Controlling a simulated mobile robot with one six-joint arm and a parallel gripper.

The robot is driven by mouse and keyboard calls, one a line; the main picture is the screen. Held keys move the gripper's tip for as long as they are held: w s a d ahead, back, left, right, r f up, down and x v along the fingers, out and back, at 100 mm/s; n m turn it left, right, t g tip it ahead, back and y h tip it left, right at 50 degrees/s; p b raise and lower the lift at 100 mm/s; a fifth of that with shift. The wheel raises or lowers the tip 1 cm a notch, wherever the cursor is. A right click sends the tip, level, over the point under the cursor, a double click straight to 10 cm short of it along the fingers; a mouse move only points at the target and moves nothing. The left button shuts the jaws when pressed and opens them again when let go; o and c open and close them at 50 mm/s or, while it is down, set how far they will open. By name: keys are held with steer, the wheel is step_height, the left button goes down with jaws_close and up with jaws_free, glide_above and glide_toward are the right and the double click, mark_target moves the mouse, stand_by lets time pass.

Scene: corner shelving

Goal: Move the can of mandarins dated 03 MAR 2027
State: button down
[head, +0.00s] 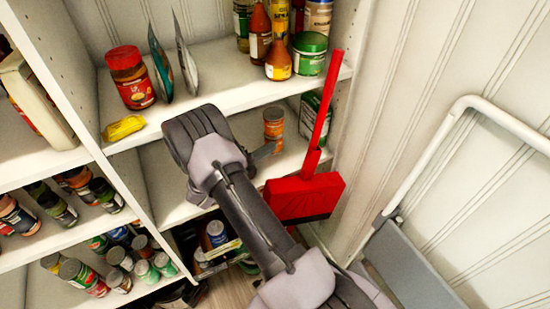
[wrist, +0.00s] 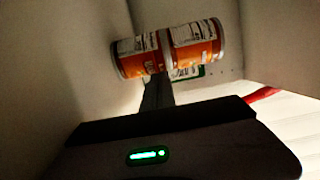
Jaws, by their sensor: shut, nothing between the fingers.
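Orange cans with white label panels (head: 273,130) stand on the middle shelf (head: 170,205), near its right side. In the wrist view they lie sideways across the picture, and a rim between them suggests two cans stacked end to end: one at left (wrist: 140,58), one at right (wrist: 197,45). No date is readable. My gripper (head: 264,152) is shut and empty, its tip just left of the cans in the head view. In the wrist view the dark fingers (wrist: 158,95) point at the cans' middle; contact cannot be told.
A red dustpan or broom (head: 303,195) stands at the shelf's right front. A yellow packet (head: 123,128) lies on the shelf above, with jars and bottles. Lower left shelves hold several cans. A grey-white stepladder (head: 420,265) is at right.

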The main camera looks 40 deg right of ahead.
steer(key=shift+w+d, duration=0.2)
steer(key=shift+w, duration=0.55)
steer(key=shift+w+d, duration=0.15)
steer(key=shift+w, duration=0.55)
steer(key=shift+r, duration=0.1)
